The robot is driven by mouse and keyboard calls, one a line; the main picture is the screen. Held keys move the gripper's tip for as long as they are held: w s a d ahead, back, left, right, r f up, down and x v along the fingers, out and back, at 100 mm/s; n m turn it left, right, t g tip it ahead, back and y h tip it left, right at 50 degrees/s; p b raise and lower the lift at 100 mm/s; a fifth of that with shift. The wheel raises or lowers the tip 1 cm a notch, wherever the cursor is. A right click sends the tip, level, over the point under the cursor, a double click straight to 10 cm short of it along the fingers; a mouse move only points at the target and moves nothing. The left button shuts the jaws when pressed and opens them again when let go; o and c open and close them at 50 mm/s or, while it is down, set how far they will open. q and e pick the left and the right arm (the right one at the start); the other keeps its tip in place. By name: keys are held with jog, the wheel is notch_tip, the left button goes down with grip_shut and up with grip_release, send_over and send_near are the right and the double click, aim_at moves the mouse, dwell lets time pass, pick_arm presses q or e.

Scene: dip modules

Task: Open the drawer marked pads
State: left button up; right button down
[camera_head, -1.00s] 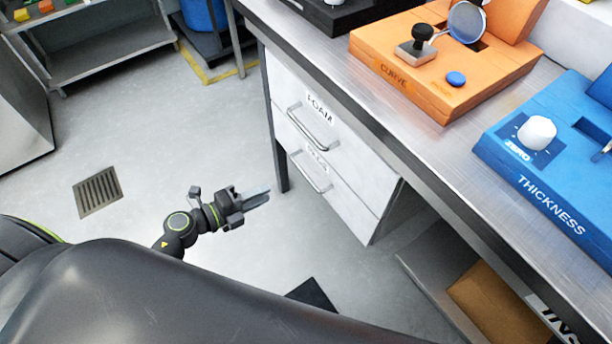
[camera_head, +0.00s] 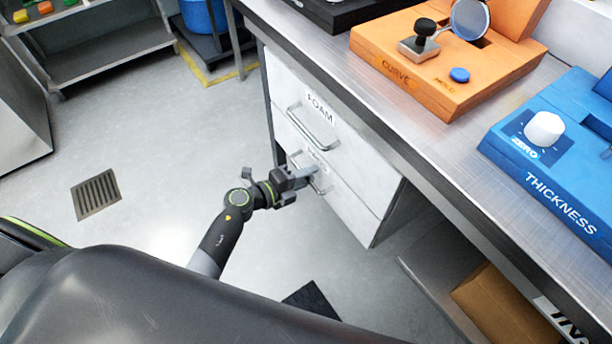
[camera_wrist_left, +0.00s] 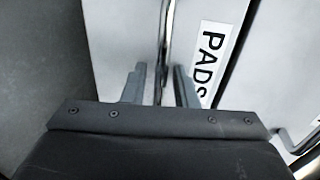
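The drawer marked PADS is the lower white drawer (camera_head: 352,212) under the bench, and it looks closed. Its metal handle (camera_head: 322,188) is partly hidden by my left gripper (camera_head: 314,172). In the left wrist view the PADS label (camera_wrist_left: 213,62) shows right of the handle bar (camera_wrist_left: 166,40). The two fingers of my left gripper (camera_wrist_left: 160,84) are apart, with the bar running between them. I cannot tell whether a finger touches it. My right gripper is not in view.
The FOAM drawer (camera_head: 345,150) with its own handle is just above and looks closed. The metal bench top (camera_head: 410,130) overhangs both and carries an orange CURVE device (camera_head: 440,75) and a blue THICKNESS device (camera_head: 560,170).

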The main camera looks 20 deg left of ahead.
pick_arm(q)
grip_shut()
jog(key=shift+s, duration=0.1)
